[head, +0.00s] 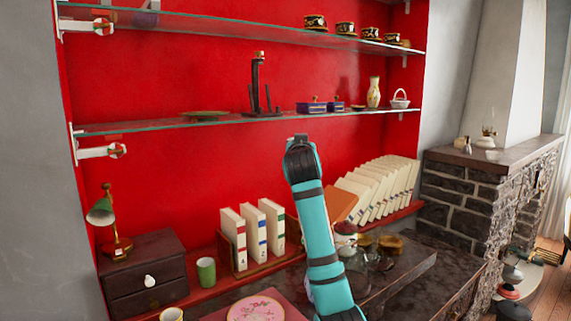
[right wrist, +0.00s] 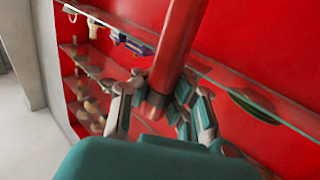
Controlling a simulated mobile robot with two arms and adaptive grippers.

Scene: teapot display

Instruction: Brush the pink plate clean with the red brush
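The pink plate (head: 257,309), painted with flowers, lies at the bottom of the head view, partly cut off by the frame edge. My right gripper (right wrist: 158,98) shows in the right wrist view, its fingers on either side of a dark red rod, which looks like the handle of the red brush (right wrist: 178,40). The rod runs from between the fingers out of the top of that view; no bristles show. In the head view the right arm rises past the plate toward the lower glass shelf, and its wrist hides the fingers. My left gripper is out of view.
A dark stand (head: 257,85), a green dish (head: 206,115) and blue boxes (head: 312,106) are on the lower glass shelf (head: 160,126). White books (head: 251,233), a green cup (head: 206,271) and a drawer box (head: 145,275) with a lamp (head: 106,215) line the wall below.

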